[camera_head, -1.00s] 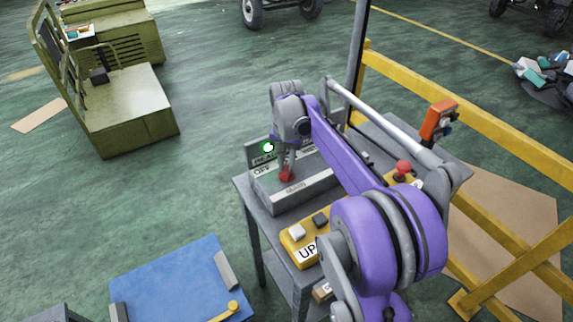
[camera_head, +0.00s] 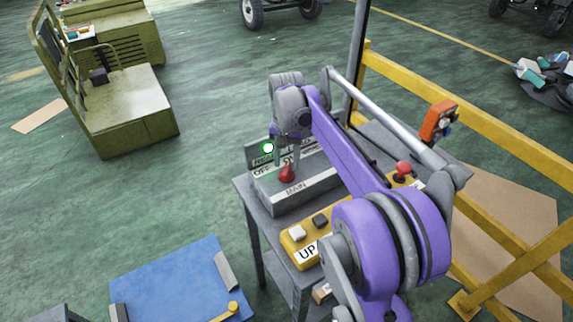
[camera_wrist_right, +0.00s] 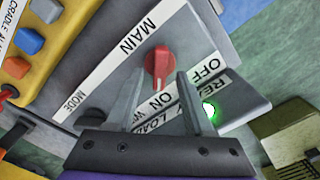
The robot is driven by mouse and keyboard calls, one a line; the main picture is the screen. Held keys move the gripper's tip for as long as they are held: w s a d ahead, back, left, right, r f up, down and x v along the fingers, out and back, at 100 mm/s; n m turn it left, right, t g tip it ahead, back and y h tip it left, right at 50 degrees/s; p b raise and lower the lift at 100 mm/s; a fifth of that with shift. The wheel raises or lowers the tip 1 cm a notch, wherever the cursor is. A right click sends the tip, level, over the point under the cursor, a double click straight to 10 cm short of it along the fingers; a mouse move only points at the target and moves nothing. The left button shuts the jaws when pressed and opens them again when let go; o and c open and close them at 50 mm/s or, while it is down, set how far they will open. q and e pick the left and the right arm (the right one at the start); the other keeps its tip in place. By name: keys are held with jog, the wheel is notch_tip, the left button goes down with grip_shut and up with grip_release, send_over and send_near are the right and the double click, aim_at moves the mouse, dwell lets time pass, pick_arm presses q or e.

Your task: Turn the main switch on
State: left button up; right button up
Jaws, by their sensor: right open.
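The main switch is a red knob (camera_head: 287,174) on a grey box labelled MAIN, with OFF and ON marks. It also shows in the right wrist view (camera_wrist_right: 158,66), where its narrow end points towards ON. My right gripper (camera_head: 286,163) is open just behind and above the knob. In the right wrist view its two fingers (camera_wrist_right: 160,84) are spread, one on each side of the knob's narrow end, with nothing held. A green lamp (camera_head: 267,147) glows by the READY label behind the switch. My left gripper is not in view.
A yellow pendant (camera_head: 298,243) marked UP and a red mushroom button (camera_head: 403,167) are near the switch box on the grey stand. A yellow railing (camera_head: 466,98) runs along the right. A blue platform (camera_head: 170,285) lies low at left. Green floor is open between.

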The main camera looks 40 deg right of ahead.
aim_at(286, 168)
notch_tip(286, 168, up, 9)
jog(key=shift+f+p, duration=0.2)
jog(key=shift+p, duration=0.1)
dwell(0.4)
jog(key=s+a+f+n+t, duration=0.5)
jog(key=s+a+f+n, duration=0.5)
jog(key=s+a+f, duration=0.6)
jog(key=s+a, duration=0.2)
jog(key=a, duration=0.1)
jog(key=shift+s+a+f+t, duration=0.25)
jog(key=shift+s+a+t, duration=0.05)
jog(key=shift+a+t, duration=0.1)
